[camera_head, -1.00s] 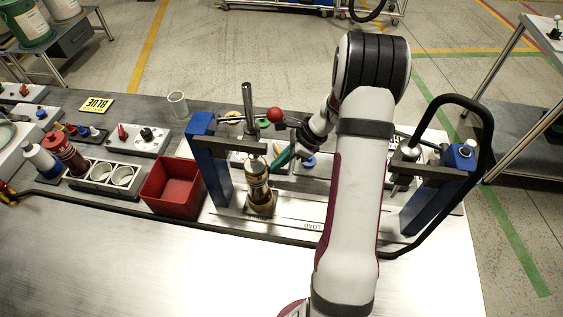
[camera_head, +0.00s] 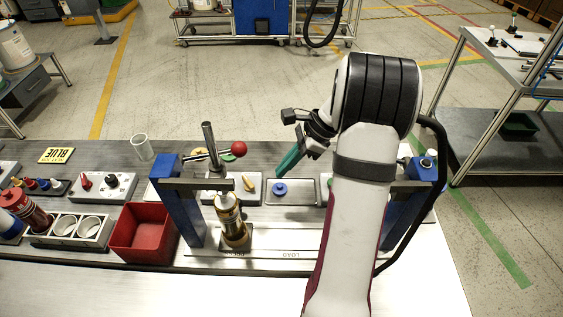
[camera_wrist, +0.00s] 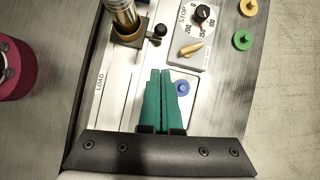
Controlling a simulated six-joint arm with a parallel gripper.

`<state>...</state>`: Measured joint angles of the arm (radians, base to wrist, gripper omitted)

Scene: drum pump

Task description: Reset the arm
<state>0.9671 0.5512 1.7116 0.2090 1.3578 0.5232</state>
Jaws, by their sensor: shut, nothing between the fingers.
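My gripper (camera_head: 283,170) has teal fingers and hangs above the bench, right of the red-knobbed lever and near the tray with a blue disc. In the wrist view my gripper (camera_wrist: 160,72) shows its two fingers together with nothing between them. The brass and steel pump cylinder (camera_head: 231,218) stands upright in a holder on the white plate, left of my gripper. It also shows at the top of the wrist view (camera_wrist: 124,14).
A blue-posted press frame (camera_head: 180,205) with a red-knobbed lever (camera_head: 238,149) stands left of my gripper. A red bin (camera_head: 145,235), a white cup (camera_head: 142,148) and a dial box (camera_wrist: 198,28) are nearby. My forearm hides part of the right-hand frame.

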